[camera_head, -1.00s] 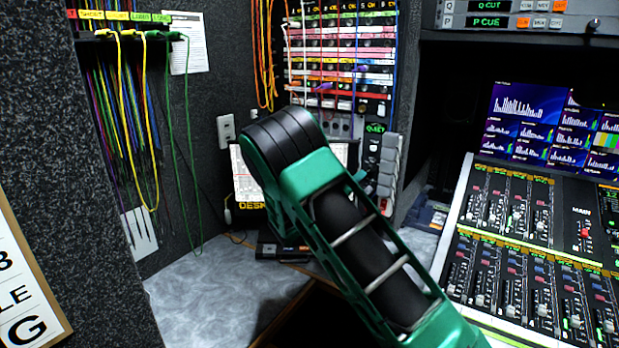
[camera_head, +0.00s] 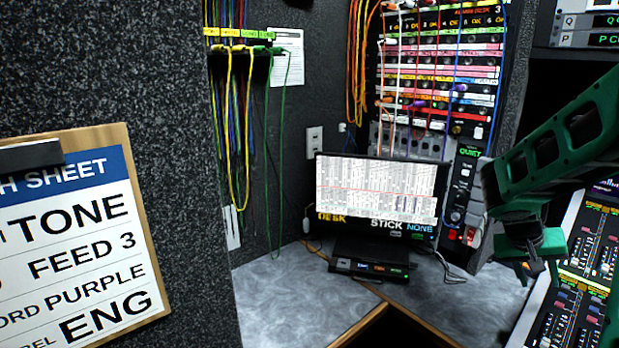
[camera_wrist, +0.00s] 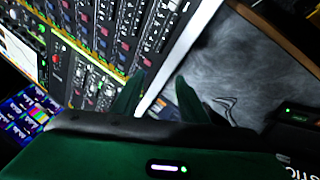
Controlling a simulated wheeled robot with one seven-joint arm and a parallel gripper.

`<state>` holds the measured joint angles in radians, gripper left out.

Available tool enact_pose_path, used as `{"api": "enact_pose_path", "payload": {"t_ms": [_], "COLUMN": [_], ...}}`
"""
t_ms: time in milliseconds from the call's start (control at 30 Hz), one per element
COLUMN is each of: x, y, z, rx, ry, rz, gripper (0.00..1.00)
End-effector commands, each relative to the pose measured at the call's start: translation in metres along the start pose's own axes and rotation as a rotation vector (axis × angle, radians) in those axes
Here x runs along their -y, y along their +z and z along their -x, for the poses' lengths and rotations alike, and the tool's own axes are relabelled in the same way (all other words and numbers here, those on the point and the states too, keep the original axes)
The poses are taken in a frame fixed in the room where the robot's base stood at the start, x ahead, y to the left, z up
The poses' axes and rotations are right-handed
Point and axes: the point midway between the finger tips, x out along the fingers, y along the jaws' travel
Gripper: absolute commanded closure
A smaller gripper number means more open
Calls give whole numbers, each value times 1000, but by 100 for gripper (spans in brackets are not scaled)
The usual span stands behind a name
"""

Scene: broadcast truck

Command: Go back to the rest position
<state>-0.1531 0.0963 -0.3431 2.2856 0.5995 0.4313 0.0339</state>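My gripper (camera_head: 536,268) is at the right of the head view, at the end of my green arm, pointing down. It hangs in front of the left edge of the mixing console (camera_head: 584,284). In the wrist view the two green fingers of my gripper (camera_wrist: 156,92) stand apart with nothing between them. Behind them show the console's white edge and the grey desk top. My gripper is open and empty.
A monitor (camera_head: 376,190) stands on the grey corner desk (camera_head: 290,300), with a small black box before it. A patch panel (camera_head: 440,70) with cords is behind. Cords hang from a rack at left. A clipboard (camera_head: 78,235) is on the near left wall.

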Motion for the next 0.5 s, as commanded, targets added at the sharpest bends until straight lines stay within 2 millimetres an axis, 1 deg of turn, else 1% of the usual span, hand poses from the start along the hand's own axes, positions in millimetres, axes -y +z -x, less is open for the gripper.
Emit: {"api": "enact_pose_path", "payload": {"t_ms": [33,167,200,267,300,500], "x": [-9,-20,-23,-26,-28,-35], "y": [17,63,78,99,114,183], "z": [6,24,31,41,48,86], "rx": [38,140,168,209,235,343], "ry": [-37,-135,-164,-208,-236,-365], "rz": [-19,-40,-45,-48,-49,-33], "gripper": [60,60,60,60,60,60]}}
